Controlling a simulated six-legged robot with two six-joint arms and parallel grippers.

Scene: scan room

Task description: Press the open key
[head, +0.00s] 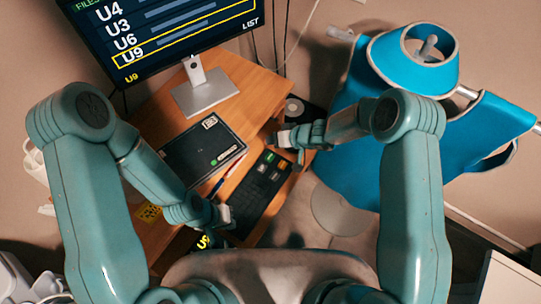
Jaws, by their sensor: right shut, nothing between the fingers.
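A black keyboard (247,203) lies on the wooden desk, with a few coloured keys, green and orange among them, at its far right end. The key labels are too small to read, so I cannot tell which is the open key. My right gripper (277,139) is shut and empty, just beyond the coloured keys; I cannot tell its height above the desk. My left gripper (226,214) is by the near left end of the keyboard, its fingers too small to judge. The monitor (165,32) lists U4, U3, U6 and U9, with U9 framed in yellow.
A flat black case (203,153) with a green light lies left of the keyboard. A blue apron (370,130) hangs on a stand at right. Bare desk (245,85) shows behind.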

